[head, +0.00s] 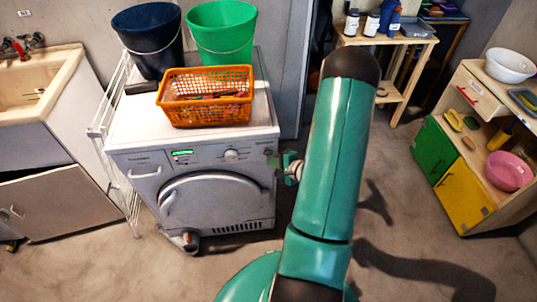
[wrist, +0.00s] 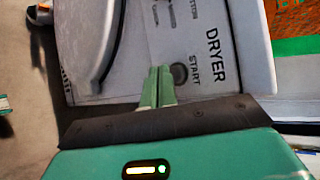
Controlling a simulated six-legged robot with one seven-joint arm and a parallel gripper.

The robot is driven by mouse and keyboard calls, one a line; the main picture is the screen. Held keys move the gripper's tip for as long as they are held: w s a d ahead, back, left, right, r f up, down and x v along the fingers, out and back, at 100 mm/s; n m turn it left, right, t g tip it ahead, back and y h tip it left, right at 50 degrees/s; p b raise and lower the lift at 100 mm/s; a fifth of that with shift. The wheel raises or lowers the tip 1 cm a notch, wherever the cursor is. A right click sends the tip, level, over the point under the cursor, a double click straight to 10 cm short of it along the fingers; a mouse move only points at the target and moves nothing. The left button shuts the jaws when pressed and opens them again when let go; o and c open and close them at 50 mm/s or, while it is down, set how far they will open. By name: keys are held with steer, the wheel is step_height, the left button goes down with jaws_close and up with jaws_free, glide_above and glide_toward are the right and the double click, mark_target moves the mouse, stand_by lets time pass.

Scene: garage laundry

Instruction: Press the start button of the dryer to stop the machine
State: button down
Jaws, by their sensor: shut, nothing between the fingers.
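The dryer (head: 133,160) is a white front-loader with a round door, a knob (head: 231,155) and a lit green display (head: 182,152). In the wrist view its panel (wrist: 205,22) carries the words DRYER and START. The dark round start button (wrist: 179,74) is beside the word START. My gripper (wrist: 159,72) is shut and empty, its fingertips just left of the button in the picture. I cannot tell whether the tips touch the panel. In the head view my gripper (head: 272,159) is at the right end of the panel, and the button cannot be made out there.
An orange basket (head: 207,112), a dark bucket (head: 150,45) and a green bucket (head: 222,35) stand on top of the dryer. A white drying rack (head: 122,140) is close on its left, beside a sink (head: 60,75). A wooden cabinet (head: 480,135) stands at the right. Bare floor lies between.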

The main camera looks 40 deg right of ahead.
steer(key=shift+w, duration=0.1)
stand_by(0.3)
steer(key=shift+w+d, duration=0.25)
steer(key=shift+w+d, duration=0.2)
steer(key=shift+w, duration=0.15)
stand_by(0.8)
steer(key=shift+s, duration=0.1)
steer(key=shift+s+a, duration=0.45)
steer(key=shift+s, duration=0.15)
steer(key=s+a, duration=0.1)
steer(key=s, duration=0.1)
steer(key=s+a, duration=0.1)
steer(key=s, duration=0.1)
steer(key=shift+a, duration=0.4)
stand_by(0.9)
